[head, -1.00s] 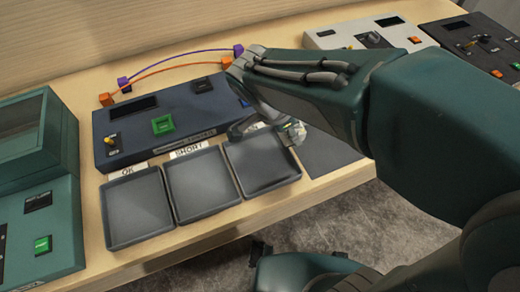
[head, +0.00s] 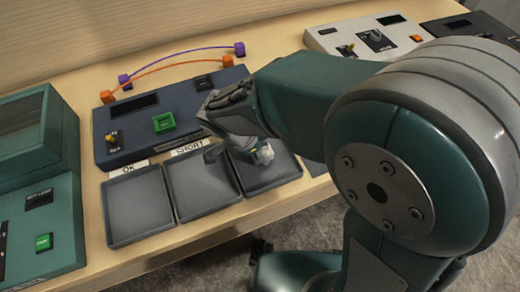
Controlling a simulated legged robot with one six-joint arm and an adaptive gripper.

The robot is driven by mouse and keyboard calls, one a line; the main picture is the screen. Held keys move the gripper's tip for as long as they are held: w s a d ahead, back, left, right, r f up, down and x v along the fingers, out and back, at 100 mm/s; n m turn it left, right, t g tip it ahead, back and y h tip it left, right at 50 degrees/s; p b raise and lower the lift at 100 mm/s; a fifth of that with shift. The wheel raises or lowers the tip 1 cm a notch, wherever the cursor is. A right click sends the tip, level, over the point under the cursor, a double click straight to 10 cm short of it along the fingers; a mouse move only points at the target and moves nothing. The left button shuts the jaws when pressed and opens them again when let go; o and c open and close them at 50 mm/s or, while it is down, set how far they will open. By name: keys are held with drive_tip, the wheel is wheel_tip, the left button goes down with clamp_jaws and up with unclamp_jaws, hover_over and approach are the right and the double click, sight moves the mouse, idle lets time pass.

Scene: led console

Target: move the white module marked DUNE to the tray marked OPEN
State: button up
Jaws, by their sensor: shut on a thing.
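I take this piece for the white module, but no DUNE marking is legible. Whether it touches the tray floor cannot be told. The third tray's label is hidden behind my gripper, so OPEN cannot be read. The visible floor of that tray looks empty.
The OK tray (head: 137,239) and the SHORT tray are empty. A teal console (head: 42,225) stands left. A white console (head: 345,36) stands at the back right.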

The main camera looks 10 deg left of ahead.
drive_tip(key=o, duration=1.2)
drive_tip(key=shift+c, duration=0.2)
drive_tip(key=v, duration=1.2)
drive_tip(key=shift+d+r, duration=0.1)
